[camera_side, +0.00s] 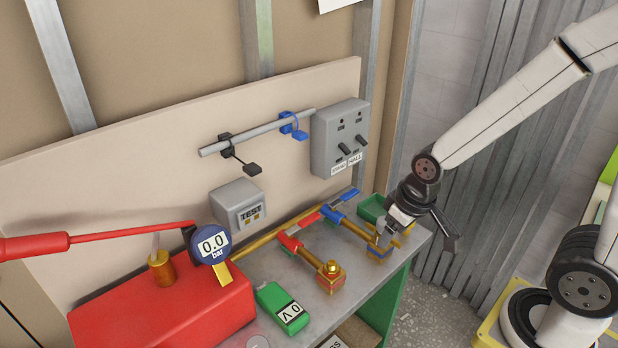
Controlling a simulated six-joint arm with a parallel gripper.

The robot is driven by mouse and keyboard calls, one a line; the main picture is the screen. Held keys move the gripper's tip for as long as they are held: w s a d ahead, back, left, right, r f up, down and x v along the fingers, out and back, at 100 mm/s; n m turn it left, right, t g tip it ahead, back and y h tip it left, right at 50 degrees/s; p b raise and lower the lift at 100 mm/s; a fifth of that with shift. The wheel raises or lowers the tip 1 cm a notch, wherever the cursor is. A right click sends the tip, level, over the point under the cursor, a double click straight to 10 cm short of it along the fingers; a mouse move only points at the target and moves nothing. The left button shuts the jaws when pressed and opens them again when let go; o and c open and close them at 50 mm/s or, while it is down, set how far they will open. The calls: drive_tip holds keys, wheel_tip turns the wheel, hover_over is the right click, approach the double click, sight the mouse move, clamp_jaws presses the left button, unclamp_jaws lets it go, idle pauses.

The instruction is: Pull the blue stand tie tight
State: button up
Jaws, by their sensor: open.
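The blue tie (288,123) is looped around the grey rail (255,133) on the beige panel, left of the grey control box. Its blue tail end (300,135) hangs just below the rail. My gripper (410,235) is open, low over the right end of the bench, beside a brass fitting with blue bands. It is well to the right of and below the blue tie, and not touching it. Parts of its fingers are hard to make out against the fitting.
A black tie (225,146) with a hanging tail is on the rail's left. The control box (339,138) stands at the rail's right end. Red and blue valves, a green meter (282,307) and a red pump tank (165,318) with a gauge (213,244) crowd the bench.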

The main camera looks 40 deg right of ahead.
drive_tip(key=w+r+t, duration=0.3)
drive_tip(key=w+t, duration=0.4)
drive_tip(key=w, duration=0.6)
drive_tip(key=t, duration=0.7)
approach(295, 133)
wheel_tip(295, 133, down, 3)
drive_tip(key=w, duration=0.3)
drive_tip(key=shift+d+r+t, duration=0.4)
drive_tip(key=shift+r+t, duration=0.2)
drive_tip(key=shift+r, duration=0.15)
drive_tip(key=shift+w, duration=0.2)
drive_tip(key=shift+w, duration=3.75)
clamp_jaws()
